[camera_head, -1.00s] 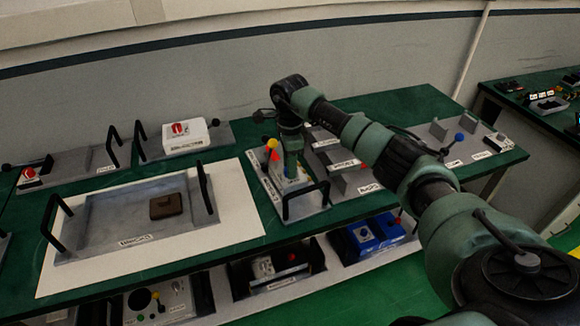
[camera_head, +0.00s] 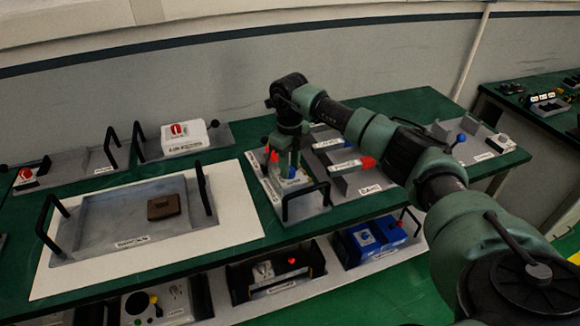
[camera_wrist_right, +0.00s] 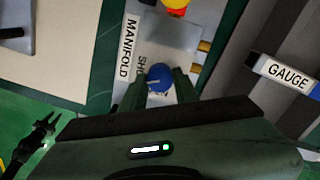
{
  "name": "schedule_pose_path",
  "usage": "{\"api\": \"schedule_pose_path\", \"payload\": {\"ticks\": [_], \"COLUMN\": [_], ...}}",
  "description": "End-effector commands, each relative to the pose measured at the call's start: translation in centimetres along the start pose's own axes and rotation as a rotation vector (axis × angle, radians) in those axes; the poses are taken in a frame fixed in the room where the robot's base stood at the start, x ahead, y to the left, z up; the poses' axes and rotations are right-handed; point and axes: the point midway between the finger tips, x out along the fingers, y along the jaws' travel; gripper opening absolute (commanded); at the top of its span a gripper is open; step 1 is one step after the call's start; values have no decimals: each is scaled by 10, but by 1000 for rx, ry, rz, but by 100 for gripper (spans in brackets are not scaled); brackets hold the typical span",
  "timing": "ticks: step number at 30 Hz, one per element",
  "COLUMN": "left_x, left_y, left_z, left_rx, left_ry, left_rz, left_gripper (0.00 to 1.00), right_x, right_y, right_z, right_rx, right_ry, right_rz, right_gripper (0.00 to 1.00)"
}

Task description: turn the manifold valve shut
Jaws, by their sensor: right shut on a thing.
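The manifold (camera_head: 310,203) is a grey tray unit with black handles near the middle of the bench. In the right wrist view its plate (camera_wrist_right: 180,35) bears a MANIFOLD label and a second, partly covered label. My right gripper (camera_wrist_right: 160,85) points down, its green fingers closed on the sides of a blue valve knob (camera_wrist_right: 159,74) with a pale mark on top. The knob also shows low between the fingers in the head view (camera_head: 292,172). A dark claw-like shape (camera_wrist_right: 38,138) at the wrist view's lower left may be my left gripper; its jaws are unclear.
A red part (camera_head: 274,156) stands close beside the right gripper. The gauge unit (camera_wrist_right: 285,73) lies just right of the manifold. A tray (camera_head: 100,225) with a brown block (camera_head: 165,207) is to the left. Black handles rise from the manifold's near end.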

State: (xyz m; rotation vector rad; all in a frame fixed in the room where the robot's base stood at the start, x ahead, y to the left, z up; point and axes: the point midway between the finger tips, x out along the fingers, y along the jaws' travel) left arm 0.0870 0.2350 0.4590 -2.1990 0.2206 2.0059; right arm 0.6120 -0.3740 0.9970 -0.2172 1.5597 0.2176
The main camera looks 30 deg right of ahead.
Motion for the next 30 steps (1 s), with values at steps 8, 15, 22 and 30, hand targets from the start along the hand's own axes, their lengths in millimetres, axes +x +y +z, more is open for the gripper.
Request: {"api": "schedule_pose_path", "payload": {"ticks": [8, 15, 22, 30], "left_x": [0, 0, 0, 0], "left_y": [0, 0, 0, 0], "left_z": [0, 0, 0, 0], "left_rx": [0, -1, -1, -1], "left_ry": [-1, -1, -1, 0], "left_rz": [0, 0, 0, 0], "left_gripper": [36, 36, 36, 36], "right_x": [-1, -1, -1, -1], "right_y": [0, 0, 0, 0], "right_z": [1, 1, 1, 0], "right_rx": [227, 361, 424, 442], "right_ry": [-3, -3, -3, -2], "right_rz": [0, 0, 0, 0], "right_gripper": [0, 0, 0, 0]}}
